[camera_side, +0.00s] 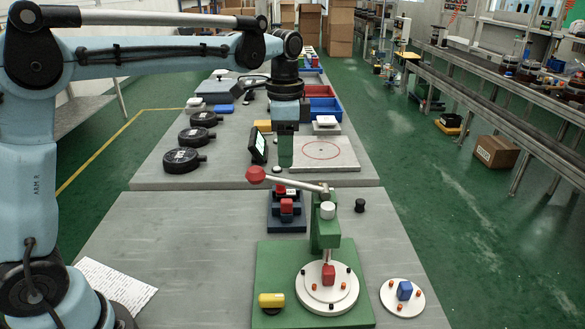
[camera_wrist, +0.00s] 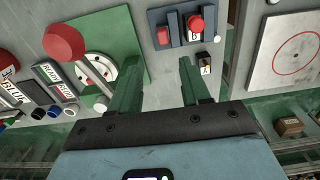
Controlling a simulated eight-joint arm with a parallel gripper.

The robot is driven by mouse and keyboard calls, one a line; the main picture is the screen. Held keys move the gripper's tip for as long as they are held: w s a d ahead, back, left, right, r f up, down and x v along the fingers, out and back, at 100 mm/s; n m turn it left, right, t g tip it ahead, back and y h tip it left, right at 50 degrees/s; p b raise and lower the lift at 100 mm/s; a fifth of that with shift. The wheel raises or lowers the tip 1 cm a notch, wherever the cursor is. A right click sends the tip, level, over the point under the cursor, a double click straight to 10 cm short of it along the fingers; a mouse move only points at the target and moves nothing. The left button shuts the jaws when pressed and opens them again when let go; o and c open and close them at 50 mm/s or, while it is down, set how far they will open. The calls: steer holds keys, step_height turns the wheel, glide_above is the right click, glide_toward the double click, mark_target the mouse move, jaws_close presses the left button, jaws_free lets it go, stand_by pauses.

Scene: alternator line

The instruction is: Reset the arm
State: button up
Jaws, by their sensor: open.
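My gripper (camera_side: 285,160) hangs fingers-down from my arm in the side view, above the grey tables and behind the green lever press (camera_side: 327,236). In the wrist view my gripper (camera_wrist: 159,68) has two green fingers spread well apart, with nothing between them. Past the fingertips the wrist view shows a blue fixture (camera_wrist: 178,22) with red parts on it. That blue fixture also shows in the side view (camera_side: 288,222).
The press has a red-knobbed lever (camera_side: 256,174) sticking out left and a red block (camera_side: 328,274) on its round plate. A white disc (camera_side: 402,297) holds a blue block. A grey plate with a red circle (camera_side: 326,154), a small screen (camera_side: 258,146) and black round parts (camera_side: 184,160) stand behind.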

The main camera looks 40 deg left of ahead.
steer(key=s+a+r+m+t+y, duration=0.2)
steer(key=s+m+y, duration=0.1)
steer(key=s+m, duration=0.4)
steer(key=s+f+n+t+h, duration=0.1)
steer(key=s+f+n+t, duration=0.1)
steer(key=n, duration=0.6)
steer(key=s+d+f+n+t+h, duration=0.1)
steer(key=s+f+n+t+h, duration=0.1)
steer(key=s+n, duration=0.4)
step_height(320, 180, down, 2)
steer(key=shift+f+n+t, duration=0.2)
steer(key=shift+n+t, duration=0.4)
steer(key=shift+n, duration=0.5)
